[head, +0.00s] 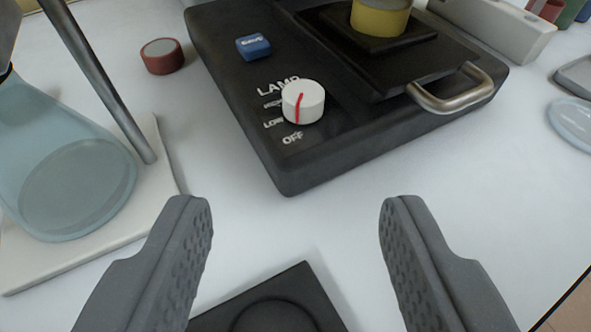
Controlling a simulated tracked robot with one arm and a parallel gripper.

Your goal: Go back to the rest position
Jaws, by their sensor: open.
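My gripper (296,222) shows at the bottom of the head view. Its two grey fingers stand wide apart with nothing between them. It is in front of a black analyser box (290,172) on the white table. The box has a white lamp knob (304,102) with a red pointer line, beside printed labels that include LAMP, LOW and OFF. A blue button (253,47) sits above the knob. A yellow and grey round piece (380,18) rests on a black plate with a metal handle (452,92). The fingers do not touch the box.
A glass flask (75,185) stands on a white stand base (160,200) at left, by a metal rod (95,75). A red-sided cap (162,56) lies behind. A black block (312,285) lies low between the fingers. A glass dish (575,120) is at right. Table edge is lower right.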

